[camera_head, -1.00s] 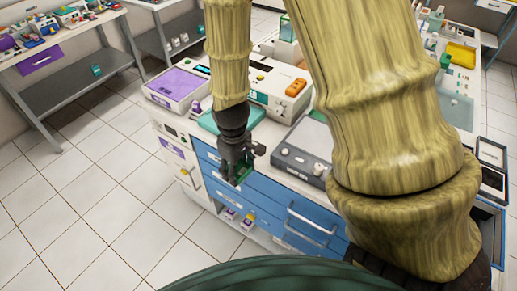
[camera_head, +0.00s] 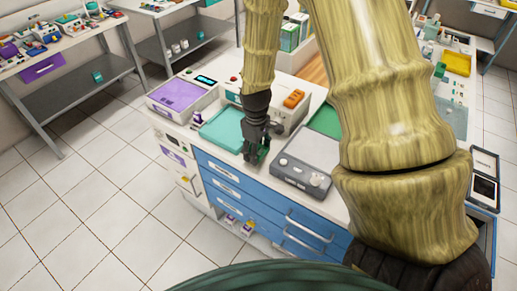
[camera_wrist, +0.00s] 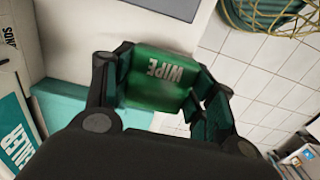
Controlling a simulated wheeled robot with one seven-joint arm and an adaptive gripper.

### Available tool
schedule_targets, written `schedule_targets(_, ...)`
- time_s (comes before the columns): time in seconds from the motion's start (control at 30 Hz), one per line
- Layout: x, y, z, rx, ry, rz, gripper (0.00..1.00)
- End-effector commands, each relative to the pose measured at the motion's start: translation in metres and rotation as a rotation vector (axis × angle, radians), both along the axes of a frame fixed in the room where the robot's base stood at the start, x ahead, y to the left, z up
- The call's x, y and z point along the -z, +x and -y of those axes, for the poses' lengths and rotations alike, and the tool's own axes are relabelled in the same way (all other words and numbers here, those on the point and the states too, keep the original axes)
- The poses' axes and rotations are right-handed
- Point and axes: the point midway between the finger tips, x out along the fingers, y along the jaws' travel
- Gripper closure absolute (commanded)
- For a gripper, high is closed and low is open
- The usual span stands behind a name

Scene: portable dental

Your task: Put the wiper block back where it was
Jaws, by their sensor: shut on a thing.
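The wiper block is a green block marked "WIPE" and sits between my gripper's fingers in the wrist view (camera_wrist: 158,82). My gripper (camera_head: 254,158) is shut on it, over the front part of the white counter top, between the teal tray (camera_head: 222,128) and the grey device (camera_head: 302,172). In the head view only a little green shows at the fingertips. I cannot tell whether the block touches the counter. The teal tray also shows behind the block in the wrist view (camera_wrist: 62,108).
A purple-topped box (camera_head: 180,97) stands at the counter's left end. A white device with an orange item (camera_head: 294,98) is behind my gripper. A green mat (camera_head: 325,121) lies behind the grey device. Blue drawers (camera_head: 262,205) face the front.

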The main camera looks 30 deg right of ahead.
Motion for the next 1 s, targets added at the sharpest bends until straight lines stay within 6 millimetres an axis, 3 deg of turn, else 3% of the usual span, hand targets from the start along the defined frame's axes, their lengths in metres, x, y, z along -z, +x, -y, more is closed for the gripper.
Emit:
schedule_targets(0.23,0.002,0.016,0.018,0.001,0.0,0.0,0.74)
schedule_targets(0.7,0.033,0.016,0.018,-0.001,0.001,0.0,0.74)
schedule_targets(1.0,0.038,0.016,0.018,0.0,0.001,0.0,0.74)
